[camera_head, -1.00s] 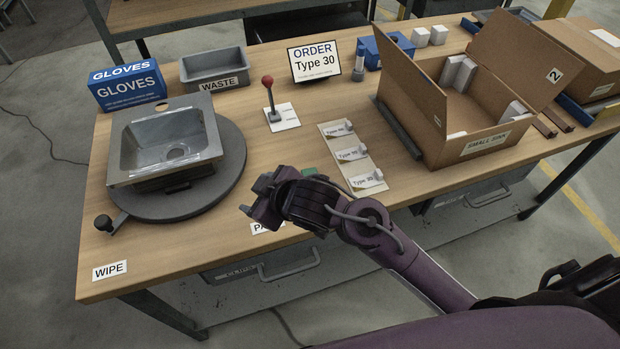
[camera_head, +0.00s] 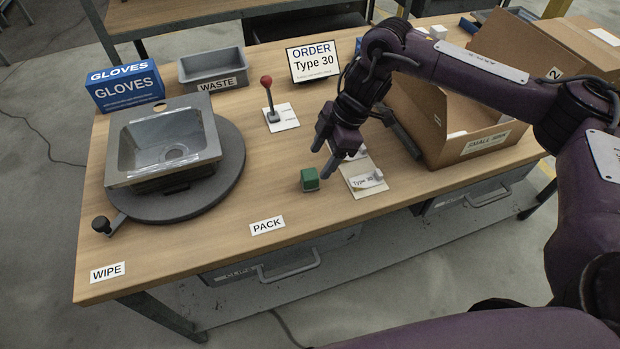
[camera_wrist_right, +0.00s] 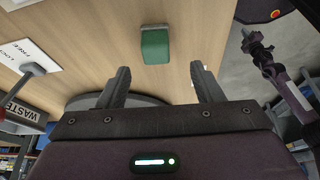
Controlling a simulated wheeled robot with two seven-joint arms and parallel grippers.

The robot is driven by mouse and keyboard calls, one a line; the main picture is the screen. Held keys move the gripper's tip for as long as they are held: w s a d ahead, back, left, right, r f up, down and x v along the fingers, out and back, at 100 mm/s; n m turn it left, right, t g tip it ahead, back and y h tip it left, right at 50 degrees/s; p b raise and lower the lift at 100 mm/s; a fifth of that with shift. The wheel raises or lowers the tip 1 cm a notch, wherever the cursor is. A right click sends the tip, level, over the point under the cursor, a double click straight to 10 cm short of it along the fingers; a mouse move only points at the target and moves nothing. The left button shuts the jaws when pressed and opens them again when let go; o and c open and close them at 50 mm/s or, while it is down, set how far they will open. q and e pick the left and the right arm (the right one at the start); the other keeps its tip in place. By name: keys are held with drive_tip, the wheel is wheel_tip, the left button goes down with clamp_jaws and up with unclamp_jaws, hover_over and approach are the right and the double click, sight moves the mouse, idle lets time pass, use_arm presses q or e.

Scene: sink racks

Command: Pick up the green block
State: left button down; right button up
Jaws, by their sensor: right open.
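The green block (camera_head: 310,179) stands on the wooden table, left of the Type 30 cards and above the PACK label. It also shows in the right wrist view (camera_wrist_right: 155,45), ahead of the fingers and a little left of the middle of the gap. My right gripper (camera_head: 324,158) is open and empty, above and just right of the block, pointing down. Its two fingers show apart in the right wrist view (camera_wrist_right: 163,88). The gripper looks apart from the block. My left gripper is not seen in the head view.
The sink (camera_head: 165,140) sits on a dark round turntable (camera_head: 232,165) at left. A red-knobbed lever (camera_head: 268,95) stands behind the block. Type 30 cards (camera_head: 367,181) lie beside it. An open cardboard box (camera_head: 480,150) is at right.

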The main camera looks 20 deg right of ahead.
sight(311, 173)
drive_tip(key=x, duration=0.3)
drive_tip(key=p+x, duration=0.1)
drive_tip(key=x, duration=0.3)
drive_tip(key=shift+w+f, duration=0.25)
drive_tip(key=c, duration=1)
drive_tip(key=shift+c, duration=0.2)
drive_tip(key=shift+r, duration=0.1)
wheel_tip(311, 173, up, 20)
